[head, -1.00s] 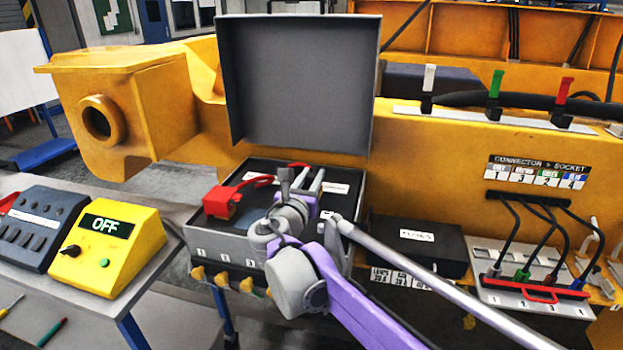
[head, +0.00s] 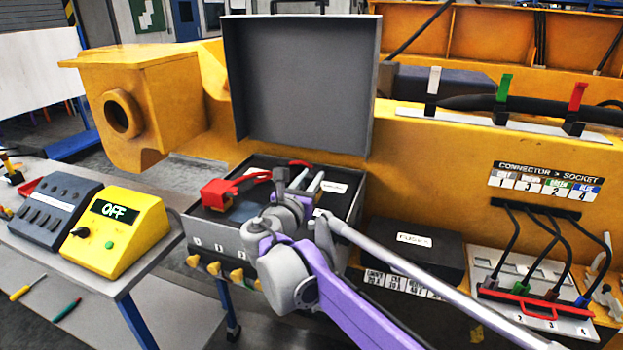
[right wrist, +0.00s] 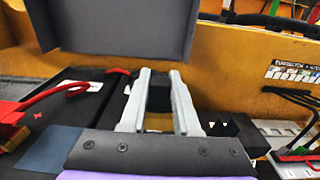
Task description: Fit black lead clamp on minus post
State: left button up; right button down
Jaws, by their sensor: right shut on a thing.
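My right gripper (head: 308,182) is over the open grey battery box (head: 205,238). In the right wrist view, its two pale fingers (right wrist: 160,88) are shut on a black block, which I take to be the black lead clamp (right wrist: 159,97). In the head view the gripper and arm largely hide that clamp. A red clamp (head: 219,193) with a red lead sits at the box's left side; its edge also shows in the right wrist view (right wrist: 12,115), near a red plus mark. I cannot make out the minus post. My left gripper is not in view.
The box's raised grey lid (head: 300,85) stands behind the gripper. A black fuse box (head: 415,255) and a socket panel (head: 530,290) with several plugged leads are to the right. A yellow unit reading OFF (head: 118,230) stands on the left bench.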

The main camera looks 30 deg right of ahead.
jog(key=b, duration=0.3)
send_over(311, 222)
jog(key=shift+f, duration=2.9)
jog(key=shift+f+b, duration=0.6)
jog(key=shift+f, duration=0.95)
jog(key=c, duration=0.6)
grip_release()
jog(key=shift+o, duration=0.2)
